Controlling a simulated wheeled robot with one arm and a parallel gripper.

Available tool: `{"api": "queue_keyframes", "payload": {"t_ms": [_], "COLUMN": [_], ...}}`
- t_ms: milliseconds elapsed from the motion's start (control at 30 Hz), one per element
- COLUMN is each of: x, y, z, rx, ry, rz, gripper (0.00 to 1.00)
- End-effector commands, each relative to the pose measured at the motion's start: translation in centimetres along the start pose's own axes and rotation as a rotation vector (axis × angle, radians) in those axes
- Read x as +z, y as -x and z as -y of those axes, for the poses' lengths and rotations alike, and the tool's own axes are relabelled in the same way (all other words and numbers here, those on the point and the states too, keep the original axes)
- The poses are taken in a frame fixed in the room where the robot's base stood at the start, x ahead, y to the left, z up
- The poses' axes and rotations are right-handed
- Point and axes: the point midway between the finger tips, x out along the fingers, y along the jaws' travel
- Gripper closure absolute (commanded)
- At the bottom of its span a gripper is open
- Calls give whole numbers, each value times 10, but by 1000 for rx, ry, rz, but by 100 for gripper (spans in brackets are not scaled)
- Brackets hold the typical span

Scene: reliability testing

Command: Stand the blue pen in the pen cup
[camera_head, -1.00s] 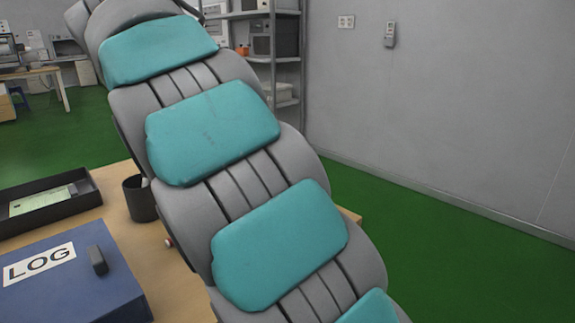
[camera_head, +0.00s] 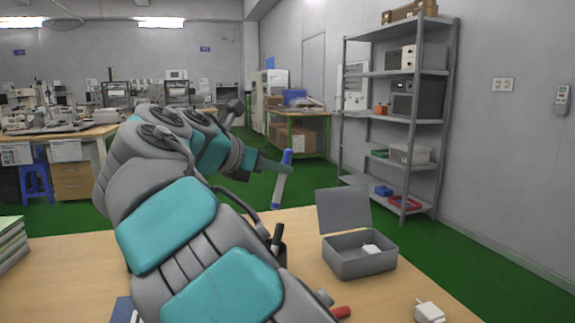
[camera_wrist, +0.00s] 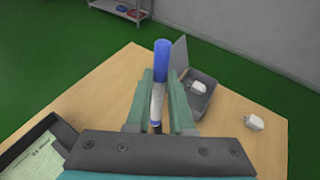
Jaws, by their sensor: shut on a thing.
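The blue pen has a blue upper end and a pale barrel. It is in my gripper (camera_head: 274,167), above the table in the head view (camera_head: 278,190), slightly tilted with the blue end up. In the wrist view the pen (camera_wrist: 160,75) stands between the two teal fingers (camera_wrist: 160,108), which are shut on it. Its lower end is partly hidden by the gripper. I cannot make out the pen cup for sure now. A dark shape (camera_head: 278,240) beside my arm is partly covered, and I cannot tell what it is.
An open grey box (camera_head: 360,262) with a raised lid holds a white item. A white adapter (camera_head: 429,312) lies on the wooden table (camera_head: 385,300) at right. A black tray (camera_wrist: 62,135) is at lower left in the wrist view. A shelf rack stands behind.

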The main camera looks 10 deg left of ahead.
Motion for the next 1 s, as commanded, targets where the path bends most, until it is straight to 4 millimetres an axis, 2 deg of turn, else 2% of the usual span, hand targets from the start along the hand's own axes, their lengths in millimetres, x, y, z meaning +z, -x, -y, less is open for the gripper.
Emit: {"api": "queue_keyframes", "payload": {"t_ms": [533,1000], "x": [-43,-68], "y": [-2,-1], "z": [1,1], "rx": [-1,-2], "ry": [-1,1], "rz": [0,0], "gripper": [100,100]}}
